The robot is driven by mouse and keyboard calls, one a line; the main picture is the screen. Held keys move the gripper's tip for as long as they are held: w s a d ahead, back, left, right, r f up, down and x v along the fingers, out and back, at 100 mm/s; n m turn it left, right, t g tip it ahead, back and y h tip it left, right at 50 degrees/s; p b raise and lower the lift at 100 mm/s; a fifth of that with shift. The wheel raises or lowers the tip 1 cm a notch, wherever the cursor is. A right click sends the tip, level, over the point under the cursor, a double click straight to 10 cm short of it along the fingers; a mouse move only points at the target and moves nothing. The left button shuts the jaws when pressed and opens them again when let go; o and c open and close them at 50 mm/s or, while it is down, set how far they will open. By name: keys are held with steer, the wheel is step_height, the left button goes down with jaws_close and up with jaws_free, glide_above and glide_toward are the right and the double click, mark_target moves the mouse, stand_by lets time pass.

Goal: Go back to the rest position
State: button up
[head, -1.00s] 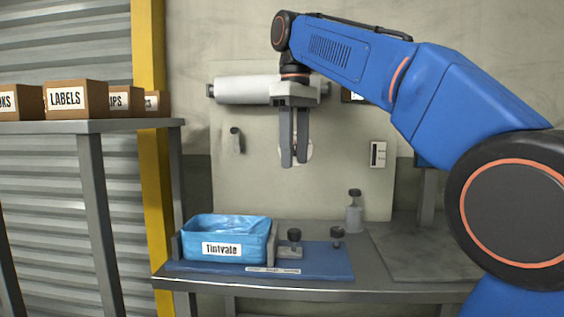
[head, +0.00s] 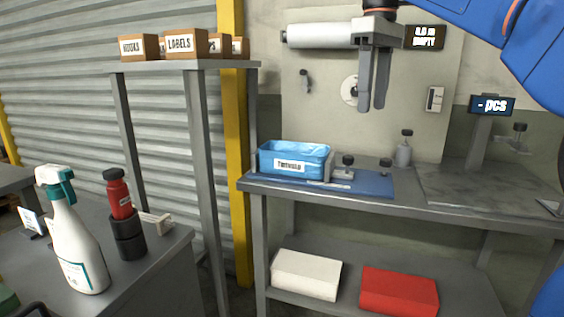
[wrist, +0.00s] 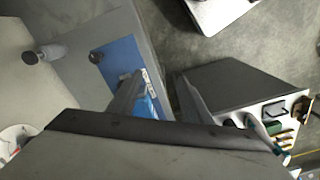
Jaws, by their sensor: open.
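My gripper (head: 374,82) is open and empty in the head view, pointing down in the air above the workbench (head: 440,198). Its two grey fingers hang apart in front of the back panel, to the right of the white disc. The blue-lined bin (head: 318,152) with a printed label sits on a blue mat (head: 376,188) below and to the left of my gripper. In the wrist view the fingers of my gripper (wrist: 155,92) spread over the blue mat (wrist: 118,58) and the floor, touching nothing.
A side table at lower left holds a spray bottle (head: 76,232) and a red-topped bottle (head: 121,198). A shelf (head: 190,66) carries several cardboard boxes. A white box (head: 306,274) and a red box (head: 400,291) lie on the bench's lower shelf. A small display (head: 492,105) stands at right.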

steer(key=s+d+f+m+t, duration=0.1)
steer(key=s+d+f+m, duration=0.2)
steer(key=s+f, duration=0.4)
steer(key=s+d+f+m+t, duration=0.2)
steer(key=s+f, duration=0.6)
steer(key=f, duration=1.2)
steer(key=s+d+f+m+t, duration=0.1)
steer(key=s+d+f+m, duration=0.2)
steer(key=f, duration=1)
steer(key=s+d, duration=0.2)
steer(key=s, duration=0.2)
steer(key=shift+s+f+m+t, duration=0.2)
steer(key=shift+s+m+t, duration=0.05)
steer(key=shift+m+t, duration=0.15)
